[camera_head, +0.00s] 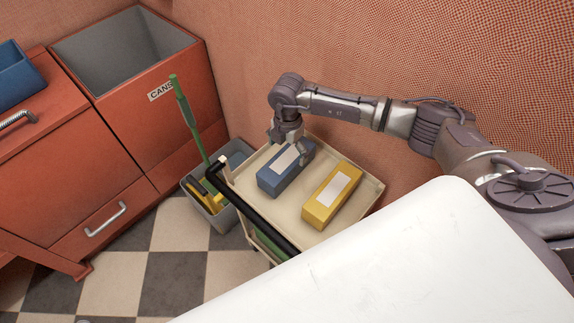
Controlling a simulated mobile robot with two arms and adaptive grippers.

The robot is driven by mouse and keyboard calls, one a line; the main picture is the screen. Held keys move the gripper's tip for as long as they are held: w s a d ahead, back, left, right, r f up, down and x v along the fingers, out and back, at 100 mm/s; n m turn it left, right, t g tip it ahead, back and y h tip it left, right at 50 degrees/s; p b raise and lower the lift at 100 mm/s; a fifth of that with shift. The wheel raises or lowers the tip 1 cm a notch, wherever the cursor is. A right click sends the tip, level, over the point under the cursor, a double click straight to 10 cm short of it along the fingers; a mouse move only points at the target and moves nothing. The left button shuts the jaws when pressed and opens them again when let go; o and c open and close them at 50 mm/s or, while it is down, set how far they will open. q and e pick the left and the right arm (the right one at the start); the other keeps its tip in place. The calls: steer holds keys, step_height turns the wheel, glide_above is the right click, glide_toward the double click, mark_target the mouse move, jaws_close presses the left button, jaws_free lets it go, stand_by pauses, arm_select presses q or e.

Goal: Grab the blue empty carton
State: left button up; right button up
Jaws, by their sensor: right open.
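The blue carton (275,181) is a long box with a white label on top. It lies on the cream top of a small cart (240,207), at its back left. My right gripper (289,148) is open and points down over the far part of the blue carton; its fingers hide some of that end. I cannot tell whether the fingers touch it. My left gripper is not in view.
A yellow carton (325,210) with a white label lies right of the blue one. The cart has a black handle (250,213). Left of it stands a grey bin (226,217) with green and yellow tools. A red cabinet (170,130) marked CANS is beyond. A white surface (400,270) fills the front.

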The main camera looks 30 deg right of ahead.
mark_target(288, 166)
step_height(288, 166, down, 5)
steer(key=shift+f+p, duration=0.15)
steer(key=shift+p, duration=0.2)
steer(key=shift+s, duration=0.1)
steer(key=shift+c, duration=0.2)
steer(key=c, duration=1.1)
